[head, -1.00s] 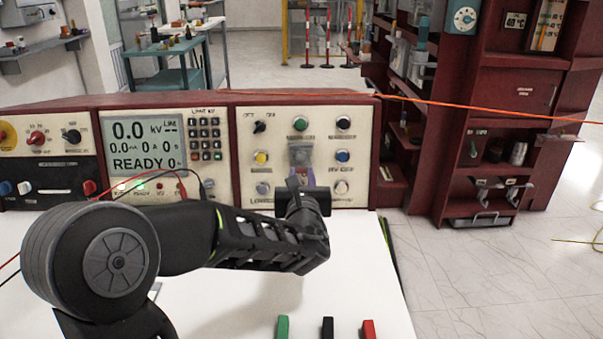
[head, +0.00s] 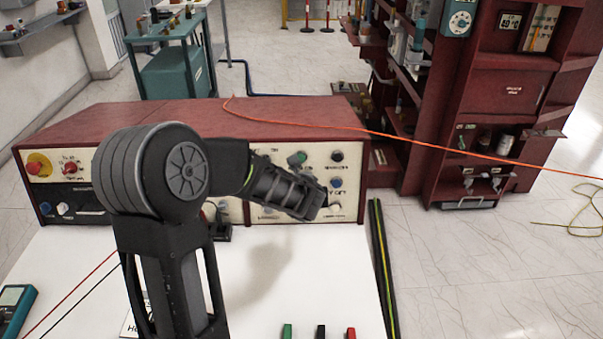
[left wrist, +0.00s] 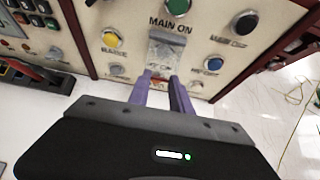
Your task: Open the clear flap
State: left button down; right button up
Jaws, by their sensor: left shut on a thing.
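The clear flap (left wrist: 165,52) shows in the left wrist view as a glossy see-through plate under the MAIN ON label and green button. My left gripper (left wrist: 162,80) has its two purple fingers at the flap's lower edge, shut on it. How far the flap is tilted from the panel is hard to tell. In the head view my left arm's wrist covers the flap and the fingers. The control panel (head: 337,171) around it carries coloured buttons. My right gripper is in neither view.
A red cabinet (head: 230,112) holds the panel, with an orange cable (head: 420,143) across its top. A white table (head: 330,275) lies in front, with green (head: 287,331), black (head: 320,331) and red (head: 351,333) pieces at its near edge. A meter (head: 14,308) lies left.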

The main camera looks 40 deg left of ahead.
pick_arm(q)
jog(key=shift+w+a+r+g+h+p, duration=0.35)
jog(key=shift+r+g+h+p, duration=0.7)
jog(key=shift+g+p, duration=0.45)
jog(key=shift+w+a+r+g+h+p, duration=0.2)
jog(key=shift+w+r+g+h+p, duration=0.2)
jog(key=shift+r+g+h+p, duration=0.9)
jog(key=shift+w+a+r+g+h+p, duration=0.35)
jog(key=shift+r+g+h+p, duration=0.5)
jog(key=shift+g+p, duration=0.8)
jog(key=shift+f, duration=0.1)
jog(key=c, duration=1.2)
grip_release()
jog(key=shift+w, duration=0.1)
jog(key=shift+o, duration=0.2)
